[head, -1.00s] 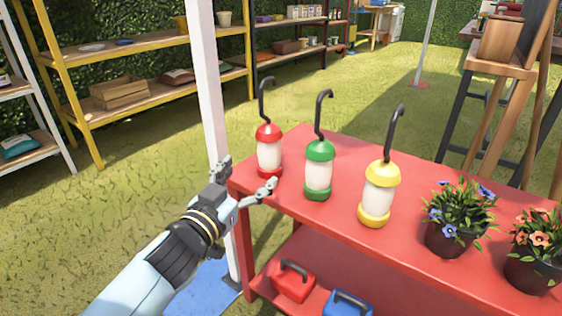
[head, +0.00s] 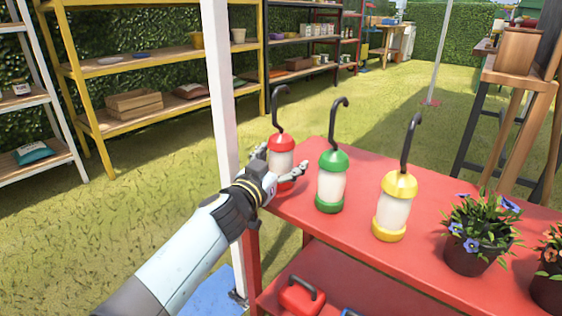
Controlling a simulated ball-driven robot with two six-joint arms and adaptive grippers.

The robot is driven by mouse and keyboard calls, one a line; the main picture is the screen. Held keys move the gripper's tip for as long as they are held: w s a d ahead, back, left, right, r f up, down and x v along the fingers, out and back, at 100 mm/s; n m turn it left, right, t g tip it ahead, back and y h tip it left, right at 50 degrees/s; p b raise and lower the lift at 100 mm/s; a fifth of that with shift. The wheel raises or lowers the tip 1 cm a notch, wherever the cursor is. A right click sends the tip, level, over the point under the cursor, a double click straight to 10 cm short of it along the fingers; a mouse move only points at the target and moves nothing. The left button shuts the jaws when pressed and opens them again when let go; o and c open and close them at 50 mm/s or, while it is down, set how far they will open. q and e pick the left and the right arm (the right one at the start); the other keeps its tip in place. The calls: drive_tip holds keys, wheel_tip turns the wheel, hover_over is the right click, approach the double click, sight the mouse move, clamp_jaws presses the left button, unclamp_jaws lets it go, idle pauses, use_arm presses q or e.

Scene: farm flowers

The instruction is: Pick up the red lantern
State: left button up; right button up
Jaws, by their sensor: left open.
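The red lantern (head: 281,145) stands upright at the left end of the red table (head: 345,238). It has a red cap and base, a white body and a dark hook on top. My left gripper (head: 280,162) is open at the lantern, with one finger on its left and the other across the front of its lower body. The lantern's base is partly hidden by the gripper. I cannot tell whether the fingers touch it. My right gripper is not in view.
A green lantern (head: 331,182) and a yellow lantern (head: 395,207) stand to the right of the red one. A potted plant (head: 474,240) is farther right. A white post (head: 222,95) rises just left of the table. Red and blue boxes sit on the lower shelf.

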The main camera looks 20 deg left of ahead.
use_arm(q)
drive_tip(key=c, duration=1.3)
drive_tip(key=shift+c, duration=1.1)
drive_tip(key=shift+r, duration=0.15)
